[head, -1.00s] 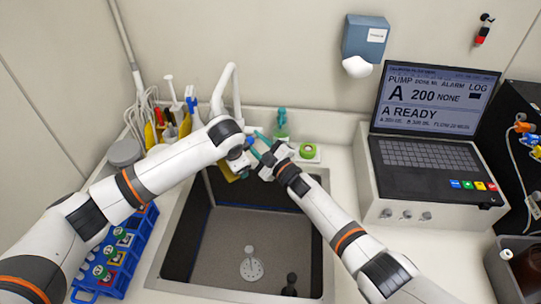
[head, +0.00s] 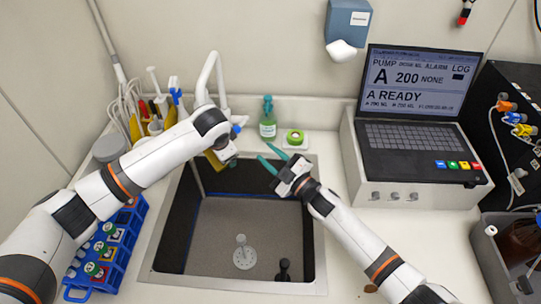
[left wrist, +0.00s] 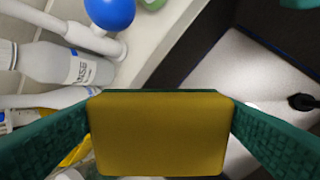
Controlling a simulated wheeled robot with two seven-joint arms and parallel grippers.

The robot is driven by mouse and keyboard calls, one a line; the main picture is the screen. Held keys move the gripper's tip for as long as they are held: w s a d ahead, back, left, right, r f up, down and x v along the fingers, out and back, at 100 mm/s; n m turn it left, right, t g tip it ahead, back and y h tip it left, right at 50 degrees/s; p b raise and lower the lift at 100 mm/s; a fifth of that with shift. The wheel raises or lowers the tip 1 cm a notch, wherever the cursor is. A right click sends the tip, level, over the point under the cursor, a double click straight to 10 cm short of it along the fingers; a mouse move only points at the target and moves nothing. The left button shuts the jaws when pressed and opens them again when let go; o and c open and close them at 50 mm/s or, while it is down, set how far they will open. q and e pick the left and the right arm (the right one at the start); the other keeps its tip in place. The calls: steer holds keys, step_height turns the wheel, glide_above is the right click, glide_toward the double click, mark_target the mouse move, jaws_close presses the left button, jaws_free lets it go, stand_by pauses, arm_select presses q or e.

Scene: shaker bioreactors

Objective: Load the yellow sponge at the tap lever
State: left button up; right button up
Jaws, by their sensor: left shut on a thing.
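The yellow sponge (left wrist: 160,135) is held between the two green fingers of my left gripper (left wrist: 160,130) in the left wrist view. In the head view the sponge (head: 214,160) shows partly below my left wrist, over the sink's back left edge. The white tap (head: 212,80) rises behind my left arm, which hides its lower part. A blue knob, seemingly the tap lever (left wrist: 110,12), is ahead of the sponge and apart from it; it also shows in the head view (head: 236,131). My right gripper (head: 270,160) is open and empty over the sink's back right part.
The dark sink (head: 165,240) lies below both grippers. A green-capped bottle (head: 267,122) and a green roll (head: 294,138) stand behind it. A blue tube rack (head: 125,240) is at left, and a laptop unit (head: 380,178) at right.

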mark_target(222, 168)
arm_select(q)
steer(key=shift+s+d+r+p, duration=0.15)
steer(key=shift+s+p, duration=1)
steer(key=s+p, duration=0.2)
steer(key=s, duration=0.1)
steer(key=s+p, duration=0.1)
steer(key=shift+s+d+p, duration=0.35)
steer(key=shift+s, duration=0.5)
steer(key=shift+d, duration=0.1)
steer(key=s+r, duration=0.3)
steer(key=s, duration=0.2)
steer(key=shift+d+r+p, duration=0.3)
steer(key=shift+r+p, duration=0.05)
stand_by(1.1)
